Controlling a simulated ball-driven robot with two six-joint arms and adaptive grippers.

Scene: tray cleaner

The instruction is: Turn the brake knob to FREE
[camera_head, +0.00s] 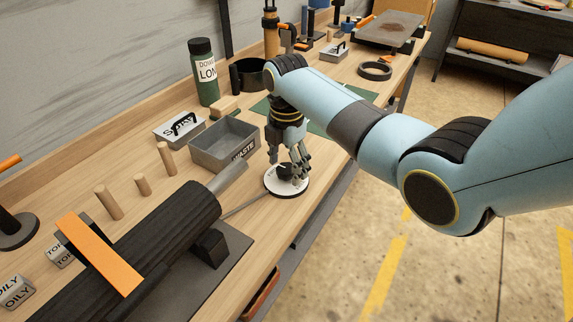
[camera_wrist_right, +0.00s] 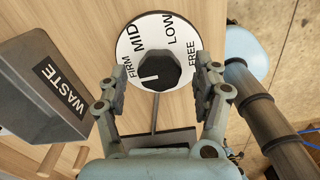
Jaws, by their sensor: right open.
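The brake knob (camera_wrist_right: 157,72) is a dark faceted knob at the centre of a round white dial (camera_wrist_right: 131,62) marked FIRM, MID, LOW and FREE. A short white line on the knob points left, towards FIRM. The dial also shows on the bench in the head view (camera_head: 290,193), where the gripper partly hides the knob. My right gripper (camera_head: 291,172) points down over the dial. In the wrist view its open fingers (camera_wrist_right: 160,75) stand on either side of the knob, with visible gaps. My left gripper is not in view.
A grey WASTE bin (camera_head: 225,145) stands left of the dial. A large dark cylinder (camera_head: 170,225) with an orange strip (camera_head: 98,255) lies in the foreground. A green bottle (camera_head: 204,75) and wooden pegs (camera_head: 108,203) stand on the bench (camera_head: 285,225). Its front edge is close to the dial.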

